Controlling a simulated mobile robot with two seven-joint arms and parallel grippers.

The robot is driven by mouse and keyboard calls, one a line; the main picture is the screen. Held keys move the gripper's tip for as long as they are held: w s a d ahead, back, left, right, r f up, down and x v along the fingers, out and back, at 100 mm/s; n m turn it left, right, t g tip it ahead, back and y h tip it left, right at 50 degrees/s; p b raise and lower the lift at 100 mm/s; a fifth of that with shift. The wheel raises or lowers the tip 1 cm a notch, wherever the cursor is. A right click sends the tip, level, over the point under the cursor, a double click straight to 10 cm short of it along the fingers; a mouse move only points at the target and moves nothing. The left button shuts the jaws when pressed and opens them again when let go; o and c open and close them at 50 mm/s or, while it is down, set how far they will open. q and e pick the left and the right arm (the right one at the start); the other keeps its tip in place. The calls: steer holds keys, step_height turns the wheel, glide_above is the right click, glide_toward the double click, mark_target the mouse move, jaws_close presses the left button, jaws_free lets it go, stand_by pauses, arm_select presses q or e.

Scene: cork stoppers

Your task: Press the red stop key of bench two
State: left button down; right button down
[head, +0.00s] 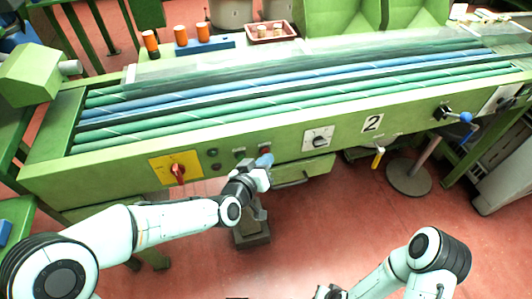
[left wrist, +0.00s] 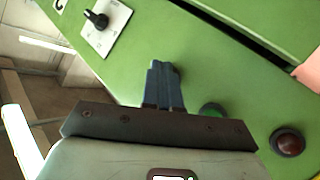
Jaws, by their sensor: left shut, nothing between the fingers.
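Bench two is the long green bench with a "2" plate (head: 372,123) on its front. A red key (head: 265,149) shows on that front, just above my left fingertips. My left gripper (head: 264,161) is shut and empty, its blue fingers pointing at the panel. In the left wrist view the shut fingers (left wrist: 163,85) hide the panel behind them. A green key (left wrist: 212,110) and a dark red round button or lamp (left wrist: 287,141) show right of them. I cannot tell whether the fingers touch the panel. My right gripper is out of view; only its arm shows at bottom right.
A red rotary switch on a yellow plate (head: 178,170) is at the left of the front. A black knob on a white plate (head: 318,139) is at the right of the keys; it also shows in the left wrist view (left wrist: 97,19). Red floor (head: 320,215) is open before the bench.

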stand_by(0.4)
arm_select(q)
steer(key=shift+s+d, duration=0.25)
steer(key=shift+s, duration=0.5)
steer(key=shift+s, duration=0.1)
steer(key=s, duration=0.1)
steer(key=s+d, duration=0.1)
steer(key=s, duration=0.2)
steer(key=shift+s+d, duration=0.25)
steer(key=shift+s, duration=0.05)
stand_by(0.5)
